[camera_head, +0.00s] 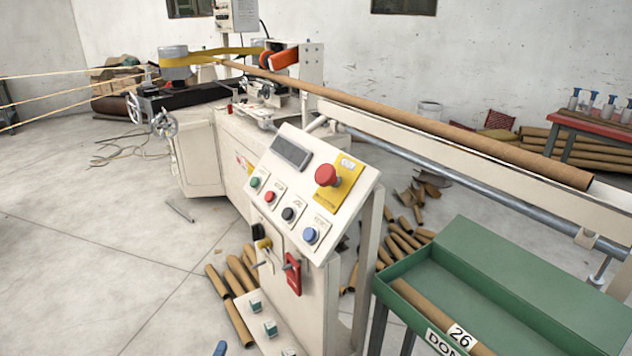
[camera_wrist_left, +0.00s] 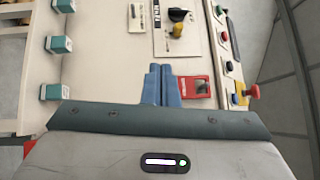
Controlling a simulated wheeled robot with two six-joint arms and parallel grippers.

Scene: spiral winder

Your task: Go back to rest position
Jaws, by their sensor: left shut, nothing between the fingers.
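My left gripper shows in the left wrist view (camera_wrist_left: 159,84) with its two blue fingers together and nothing between them. The fingers point at the front of the white control cabinet, next to a red lockout-like piece (camera_wrist_left: 196,86). In the head view only a small blue tip of this gripper (camera_head: 220,348) shows at the bottom edge. The control panel (camera_head: 345,215) stands tilted in the middle, with a red mushroom button (camera_head: 326,175) and several coloured buttons. The red piece also shows in the head view (camera_head: 292,273). My right gripper is in neither view.
A green bin (camera_head: 520,280) with a cardboard tube (camera_head: 425,308) stands at the lower right. A long tube (camera_head: 440,130) lies along the winder's rail. Short tubes (camera_head: 232,280) lie on the floor around the cabinet. The floor at left (camera_head: 80,270) is clear.

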